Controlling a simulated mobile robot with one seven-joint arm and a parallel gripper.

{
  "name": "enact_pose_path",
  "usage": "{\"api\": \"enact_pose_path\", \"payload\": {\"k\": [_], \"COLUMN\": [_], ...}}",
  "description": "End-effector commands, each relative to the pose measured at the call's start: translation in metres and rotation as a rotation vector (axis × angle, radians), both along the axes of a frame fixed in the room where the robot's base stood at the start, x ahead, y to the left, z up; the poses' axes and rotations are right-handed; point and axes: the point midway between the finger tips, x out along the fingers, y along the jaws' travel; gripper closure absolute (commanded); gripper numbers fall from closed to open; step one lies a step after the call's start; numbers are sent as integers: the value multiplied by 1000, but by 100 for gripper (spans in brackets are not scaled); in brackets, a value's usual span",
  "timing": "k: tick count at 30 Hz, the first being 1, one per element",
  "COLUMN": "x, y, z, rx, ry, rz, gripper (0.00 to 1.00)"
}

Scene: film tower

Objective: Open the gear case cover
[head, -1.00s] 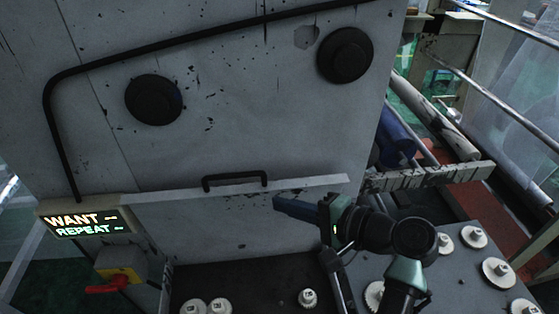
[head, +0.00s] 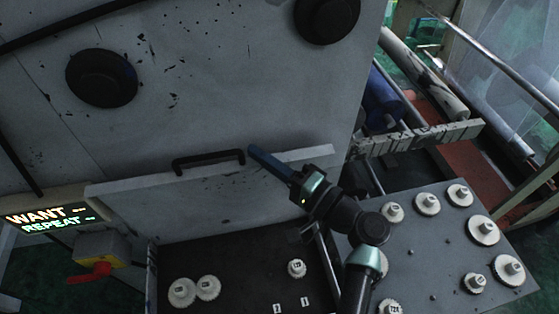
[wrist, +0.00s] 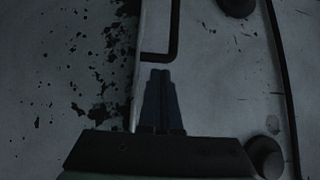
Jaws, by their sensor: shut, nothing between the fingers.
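The gear case cover (head: 205,200) is a speckled grey panel with a pale top edge, low on the machine's front. A black bar handle (head: 208,160) stands along that edge. My gripper (head: 251,151) is shut and empty, its blue fingers pointing at the handle's right end. In the wrist view the shut fingertips (wrist: 161,72) lie just below the handle's end (wrist: 160,56), close to it; I cannot tell if they touch. The handle is not between the fingers.
White gears (head: 208,288) lie on a dark surface below the cover. More gears stand on a grey plate (head: 430,245) at right. A lit sign (head: 48,218) and a red-handled switch (head: 95,270) are at left. Round black knobs (head: 101,78) stick out above.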

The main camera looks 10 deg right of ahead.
Motion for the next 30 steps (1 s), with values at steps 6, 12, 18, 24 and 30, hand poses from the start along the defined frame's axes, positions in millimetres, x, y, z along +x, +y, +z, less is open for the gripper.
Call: {"api": "enact_pose_path", "payload": {"k": [6,12,18,24,30], "x": [10,10,6,-21,-43], "y": [8,9,8,9,9], "z": [1,1,-3,-14,-17], "rx": [-2,-2,-1,-1,-1], "ry": [0,0,-12,-89,-159], "rz": [1,1,0,1,2], "gripper": [100,100,100,100,100]}}
